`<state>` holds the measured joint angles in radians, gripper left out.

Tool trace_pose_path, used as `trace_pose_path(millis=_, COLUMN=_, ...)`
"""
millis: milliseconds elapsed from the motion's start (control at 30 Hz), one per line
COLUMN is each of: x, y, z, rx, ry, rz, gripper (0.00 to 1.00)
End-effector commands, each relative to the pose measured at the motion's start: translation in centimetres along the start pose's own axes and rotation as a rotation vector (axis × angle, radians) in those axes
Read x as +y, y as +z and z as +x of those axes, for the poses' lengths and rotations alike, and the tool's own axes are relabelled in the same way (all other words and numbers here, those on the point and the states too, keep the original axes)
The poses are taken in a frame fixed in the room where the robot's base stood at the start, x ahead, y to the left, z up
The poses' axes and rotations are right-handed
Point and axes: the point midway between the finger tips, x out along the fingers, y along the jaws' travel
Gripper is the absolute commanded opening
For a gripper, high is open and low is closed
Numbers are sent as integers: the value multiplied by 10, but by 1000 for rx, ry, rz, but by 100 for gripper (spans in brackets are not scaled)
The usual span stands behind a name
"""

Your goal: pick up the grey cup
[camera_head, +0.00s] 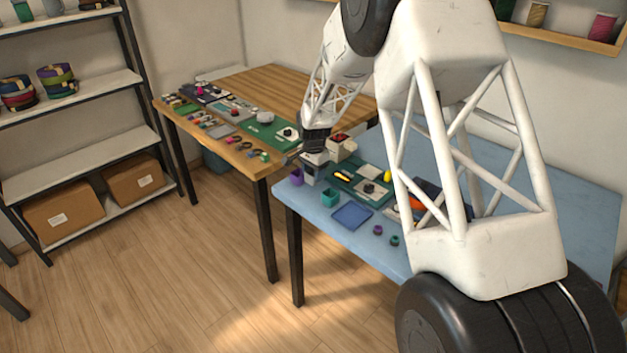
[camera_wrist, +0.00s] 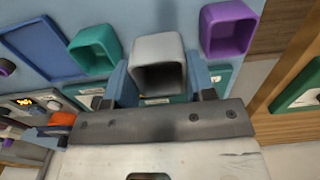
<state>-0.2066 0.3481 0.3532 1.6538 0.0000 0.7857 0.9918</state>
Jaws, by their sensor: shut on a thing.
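The grey cup (camera_wrist: 160,47) is square with rounded corners, and its open mouth shows in the wrist view. My gripper (camera_wrist: 159,77) is shut on it, with one finger against its left side and one against its right. In the head view my gripper (camera_head: 313,160) is low at the left end of the blue table, and the cup is mostly hidden there. I cannot tell whether the cup's base touches the table.
A teal cup (camera_wrist: 96,50) stands close on the left of the grey cup and a purple cup (camera_wrist: 228,28) close on the right. A blue tray (camera_head: 352,215) lies on the blue table (camera_head: 392,258). A wooden table (camera_head: 262,83) stands beyond, crowded with small items.

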Motion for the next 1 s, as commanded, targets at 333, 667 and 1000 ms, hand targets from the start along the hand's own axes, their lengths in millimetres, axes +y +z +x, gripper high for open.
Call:
trace_pose_path(millis=333, x=0, y=0, z=-47, rx=0, ry=0, rz=0, gripper=28)
trace_pose_path(millis=667, x=0, y=0, z=-58, rx=0, ry=1, rz=0, gripper=28)
trace_pose_path(millis=1000, x=0, y=0, z=-57, rx=0, ry=1, rz=0, gripper=28)
